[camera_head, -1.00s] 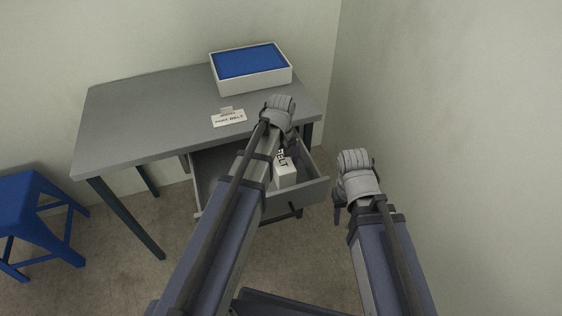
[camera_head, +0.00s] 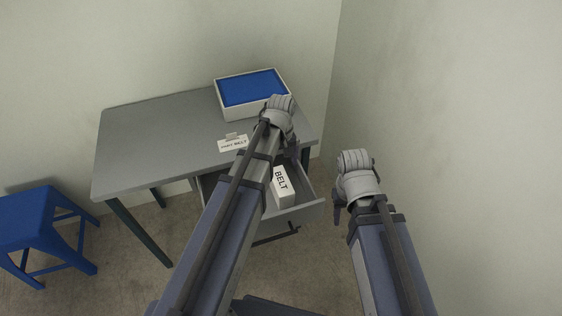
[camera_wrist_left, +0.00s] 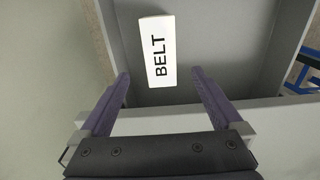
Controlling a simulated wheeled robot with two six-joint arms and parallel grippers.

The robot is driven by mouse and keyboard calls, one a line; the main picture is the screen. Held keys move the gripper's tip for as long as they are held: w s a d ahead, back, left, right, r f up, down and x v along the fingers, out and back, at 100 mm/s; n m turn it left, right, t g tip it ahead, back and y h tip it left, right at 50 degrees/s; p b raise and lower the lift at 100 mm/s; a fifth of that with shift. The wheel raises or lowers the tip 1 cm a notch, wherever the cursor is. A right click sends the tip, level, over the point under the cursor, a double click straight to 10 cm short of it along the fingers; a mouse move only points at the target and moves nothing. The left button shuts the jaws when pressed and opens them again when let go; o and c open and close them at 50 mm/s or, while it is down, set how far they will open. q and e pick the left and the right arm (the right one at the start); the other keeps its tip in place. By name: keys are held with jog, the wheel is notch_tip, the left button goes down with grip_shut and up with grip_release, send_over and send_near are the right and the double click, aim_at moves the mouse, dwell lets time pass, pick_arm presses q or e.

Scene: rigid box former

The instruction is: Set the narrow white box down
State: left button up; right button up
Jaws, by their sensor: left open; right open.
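The narrow white box (camera_head: 283,188), printed BELT, lies in the open drawer (camera_head: 308,213) under the desk. In the left wrist view the box (camera_wrist_left: 158,52) rests on the drawer floor, beyond the fingertips and clear of them. My left gripper (camera_wrist_left: 160,78) is open and empty, with its fingers spread to either side of the box's near end. In the head view the left wrist covers the left gripper's fingers. My right gripper (camera_head: 340,212) hangs to the right of the drawer, empty and apart from everything; its fingers show only partly.
A grey desk (camera_head: 150,135) stands above the drawer. On it are a white tray with a blue inside (camera_head: 250,88) and a small label card (camera_head: 233,143). A blue stool (camera_head: 40,225) stands at the left. Walls close in behind and at the right.

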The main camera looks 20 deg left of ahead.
pick_arm(q)
jog(key=s+d+m+y, duration=0.1)
jog(key=s+d+m, duration=0.9)
jog(key=s, duration=0.4)
jog(key=shift+s+d+m, duration=0.15)
jog(key=shift+s+m, duration=0.15)
